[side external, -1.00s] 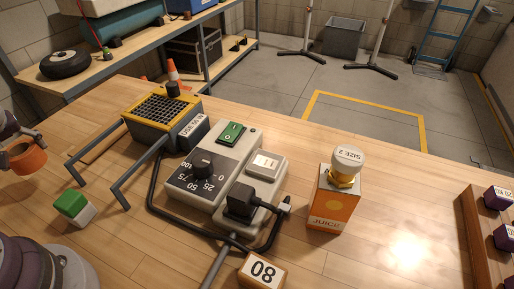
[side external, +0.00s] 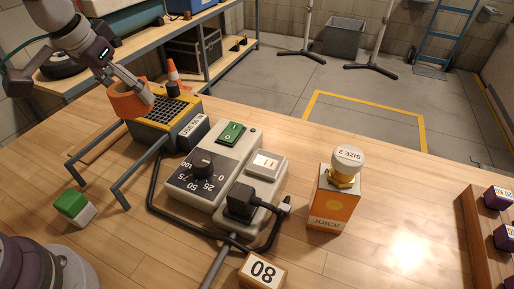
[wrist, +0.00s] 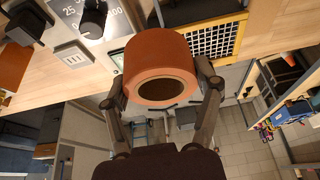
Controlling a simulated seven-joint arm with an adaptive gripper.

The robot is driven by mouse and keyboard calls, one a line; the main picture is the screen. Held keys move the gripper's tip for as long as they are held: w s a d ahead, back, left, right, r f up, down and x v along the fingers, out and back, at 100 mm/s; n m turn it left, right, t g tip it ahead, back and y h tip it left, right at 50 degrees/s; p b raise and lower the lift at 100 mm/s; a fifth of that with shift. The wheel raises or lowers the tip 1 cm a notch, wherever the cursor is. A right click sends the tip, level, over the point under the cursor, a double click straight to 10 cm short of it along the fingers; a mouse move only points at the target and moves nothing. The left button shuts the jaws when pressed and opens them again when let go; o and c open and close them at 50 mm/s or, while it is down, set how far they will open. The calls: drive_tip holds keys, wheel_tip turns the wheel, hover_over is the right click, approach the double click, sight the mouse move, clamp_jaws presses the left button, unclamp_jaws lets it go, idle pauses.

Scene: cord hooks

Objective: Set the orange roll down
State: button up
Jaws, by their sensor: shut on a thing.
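The orange roll (side external: 129,97) is held by my gripper (side external: 146,93) at the left end of the yellow-edged grid-topped box (side external: 165,121) in the side view. In the wrist view the roll (wrist: 161,69) sits between the two fingers of my gripper (wrist: 162,92), its round hole facing the camera. The fingers press on its two sides. The side view does not make clear whether the roll touches the box or hangs just above it.
A grey control unit with a dial (side external: 203,165) and a black plug (side external: 241,201) stands mid-table. A juice carton (side external: 334,205), a green-and-white block (side external: 75,208) and an 08 block (side external: 262,271) stand nearby. Bare wood lies right of the carton.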

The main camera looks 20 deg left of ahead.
drive_tip(key=w+d+r+m+h, duration=0.15)
drive_tip(key=d+m, duration=0.45)
drive_tip(key=d, duration=0.8)
drive_tip(key=m+g+h, duration=0.2)
drive_tip(key=m, duration=0.4)
hover_over(298, 244)
drive_tip(key=a, duration=0.1)
drive_tip(key=f, duration=1.7)
drive_tip(key=shift+s+a+f, duration=0.1)
drive_tip(key=shift+s+f, duration=0.2)
drive_tip(key=shift+s, duration=0.1)
drive_tip(key=shift+f+h, duration=0.2)
drive_tip(key=shift+h, duration=0.05)
drive_tip(key=o, duration=1.2)
drive_tip(key=shift+f, duration=0.1)
